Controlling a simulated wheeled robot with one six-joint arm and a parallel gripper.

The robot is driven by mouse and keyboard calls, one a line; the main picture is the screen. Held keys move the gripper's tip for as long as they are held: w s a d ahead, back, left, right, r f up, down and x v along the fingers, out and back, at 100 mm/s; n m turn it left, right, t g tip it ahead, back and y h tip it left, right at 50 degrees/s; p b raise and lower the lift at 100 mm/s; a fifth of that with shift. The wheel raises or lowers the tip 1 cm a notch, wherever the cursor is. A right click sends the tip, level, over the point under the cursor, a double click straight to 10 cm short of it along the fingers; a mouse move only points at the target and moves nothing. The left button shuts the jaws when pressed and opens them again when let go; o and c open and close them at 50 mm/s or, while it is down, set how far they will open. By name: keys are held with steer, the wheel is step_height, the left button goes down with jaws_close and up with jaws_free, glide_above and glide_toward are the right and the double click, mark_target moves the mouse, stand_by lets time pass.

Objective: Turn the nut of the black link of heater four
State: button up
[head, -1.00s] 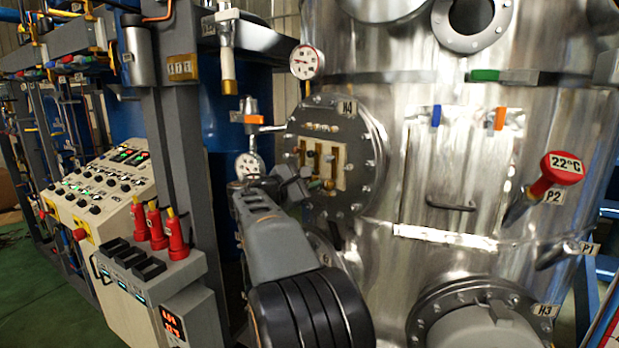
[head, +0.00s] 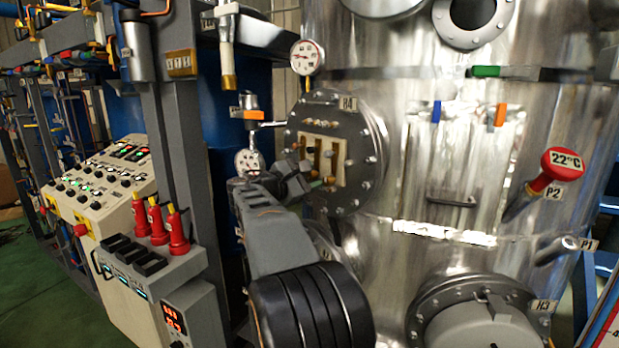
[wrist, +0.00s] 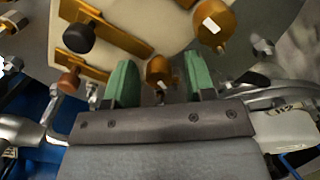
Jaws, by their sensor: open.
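Heater four is the round bolted flange labelled H4 (head: 364,130) on the steel vessel. Its cream terminal panel (head: 341,147) carries brass links. In the wrist view, a black knob (wrist: 80,38) sits on a brass link (wrist: 120,33) at upper left, outside my fingers. A brown knob (wrist: 70,82) is on another brass link below it. My gripper (wrist: 161,80) is open, with green fingers apart. A brass nut (wrist: 160,70) shows between the fingertips; I cannot tell whether they touch it. Another brass nut (wrist: 213,25) is at upper right. In the head view my wrist partly hides the panel's lower left.
A pressure gauge (head: 307,57) is above left of the flange, and another gauge (head: 249,162) is close to my wrist. A valve with an orange handle (head: 246,114) juts in from the left. Heater H3's cover (head: 475,320) is at lower right.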

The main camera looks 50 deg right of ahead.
steer(key=w+a+b, duration=0.1)
steer(key=a+b, duration=0.2)
steer(key=a, duration=1)
steer(key=shift+w+a, duration=0.2)
steer(key=shift+a, duration=0.2)
steer(key=a+f+m+t+y, duration=0.3)
steer(key=f+y, duration=0.4)
steer(key=f, duration=0.9)
steer(key=s+a+f+m+t+y, duration=0.1)
steer(key=s+a+f+m+y, duration=0.1)
steer(key=s+a+f+y, duration=0.3)
steer(key=s+a+f+m+t+y, duration=0.2)
steer(key=s+a+f+y, duration=0.4)
steer(key=a, duration=0.7)
steer(key=shift+s+f+m, duration=0.55)
steer(key=shift+f+m, duration=0.05)
steer(key=shift+f, duration=0.3)
